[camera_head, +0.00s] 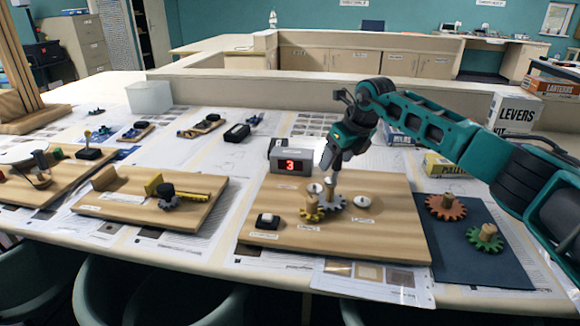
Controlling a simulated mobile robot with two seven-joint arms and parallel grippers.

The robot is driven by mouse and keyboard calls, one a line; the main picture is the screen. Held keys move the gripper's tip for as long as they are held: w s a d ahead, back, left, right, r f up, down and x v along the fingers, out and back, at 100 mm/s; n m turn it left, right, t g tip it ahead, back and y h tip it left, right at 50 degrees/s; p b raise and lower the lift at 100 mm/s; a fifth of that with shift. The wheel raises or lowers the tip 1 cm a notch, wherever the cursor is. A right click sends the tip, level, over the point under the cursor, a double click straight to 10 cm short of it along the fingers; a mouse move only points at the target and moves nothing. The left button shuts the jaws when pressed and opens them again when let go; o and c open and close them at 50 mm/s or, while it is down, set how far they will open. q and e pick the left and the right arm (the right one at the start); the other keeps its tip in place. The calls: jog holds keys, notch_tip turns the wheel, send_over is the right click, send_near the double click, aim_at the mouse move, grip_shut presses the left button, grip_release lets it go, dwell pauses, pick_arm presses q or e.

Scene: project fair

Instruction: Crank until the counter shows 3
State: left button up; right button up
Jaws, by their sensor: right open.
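The counter (291,162) is a grey box at the back of a wooden board (375,233). Its red display reads 3. In front of it on the board are a yellow gear (311,209) with a wooden peg and a grey gear (333,203) beside it. My right gripper (331,163) reaches in from the right and points down just above the grey gear's upright handle. It is open, and a gap to the handle is hard to judge. My left gripper is not in view.
A dark mat to the right holds a red gear (445,206) and a green gear (485,238). A black button box (267,221) sits at the board's front left. Another wooden board (120,205) lies to the left. A LEVERS box (513,112) stands behind my arm.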

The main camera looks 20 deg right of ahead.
jog(key=shift+v, duration=4.05)
jog(key=shift+f, duration=0.1)
